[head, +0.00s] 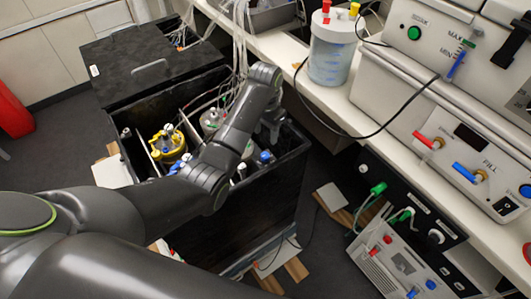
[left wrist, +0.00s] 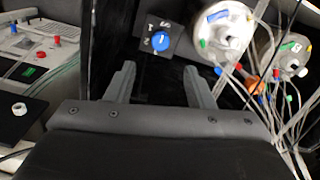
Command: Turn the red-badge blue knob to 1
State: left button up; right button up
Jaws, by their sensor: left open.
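A blue knob (left wrist: 161,41) sits on a small dark dial plate with white marks, whose numbers are too small to read surely. A white line on the knob runs roughly up and down. No red badge can be made out on it. In the head view, a blue knob (head: 264,156) shows at the right side of the black box (head: 262,205), and another blue part (head: 176,167) shows by the yellow-topped vessel. My left gripper (left wrist: 160,82) is open and empty, its fingers apart and short of the knob. In the head view it is over the box (head: 270,128), partly hidden. My right gripper is not in view.
A yellow-topped vessel (head: 168,145) and a grey-topped vessel (head: 213,118) stand in the box among tubes and cables. The black lid (head: 150,65) is at the back left. A bench with a control unit (head: 465,135) and a clear bottle (head: 331,52) is at the right.

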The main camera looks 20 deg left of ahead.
aim_at(265, 155)
pick_arm(q)
notch_tip(265, 155, down, 10)
jog(key=shift+f, duration=0.1)
dwell(0.4)
jog(key=c, duration=1)
